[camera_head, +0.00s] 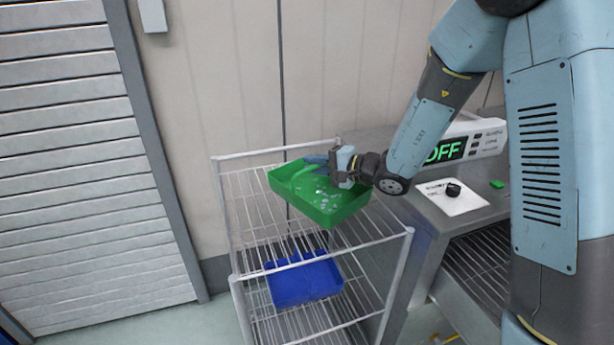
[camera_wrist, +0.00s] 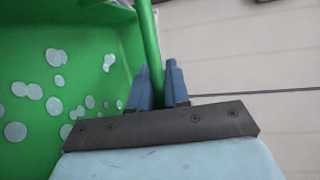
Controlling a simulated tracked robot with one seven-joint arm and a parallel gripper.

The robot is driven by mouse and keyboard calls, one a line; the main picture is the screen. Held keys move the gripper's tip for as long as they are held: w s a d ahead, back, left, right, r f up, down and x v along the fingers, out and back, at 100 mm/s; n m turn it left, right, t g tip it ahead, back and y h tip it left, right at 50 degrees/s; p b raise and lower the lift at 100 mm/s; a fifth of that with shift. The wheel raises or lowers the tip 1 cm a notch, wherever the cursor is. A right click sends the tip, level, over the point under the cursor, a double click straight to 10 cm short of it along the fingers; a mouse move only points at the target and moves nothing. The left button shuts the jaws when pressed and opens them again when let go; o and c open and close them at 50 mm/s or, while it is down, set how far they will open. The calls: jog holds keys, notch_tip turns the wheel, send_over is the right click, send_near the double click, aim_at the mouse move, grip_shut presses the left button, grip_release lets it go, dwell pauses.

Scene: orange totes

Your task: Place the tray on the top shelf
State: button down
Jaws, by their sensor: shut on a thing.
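A green tray (camera_head: 324,208) with pale round spots inside is at the top level of a grey wire shelf rack (camera_head: 262,154). The tray sits at an angle to the rack; I cannot tell whether it rests on the top wires or hangs just above them. My gripper (camera_head: 318,160) is at the tray's back edge. In the wrist view my gripper (camera_wrist: 162,82) has its two blue-grey fingers on either side of the green tray's rim or handle (camera_wrist: 149,38), shut on it. The tray's spotted floor fills the left of that view.
A blue tray (camera_head: 304,283) lies on a lower level of the rack. A wall is behind.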

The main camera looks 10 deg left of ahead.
aim_at(312, 192)
jog(key=shift+w+a+f, duration=0.1)
jog(key=shift+a+f, duration=0.15)
jog(key=shift+f, duration=0.05)
notch_tip(312, 192, down, 3)
jog(key=shift+w+a+f, duration=0.1)
jog(key=shift+f, duration=0.05)
jog(key=c, duration=1.1)
grip_release()
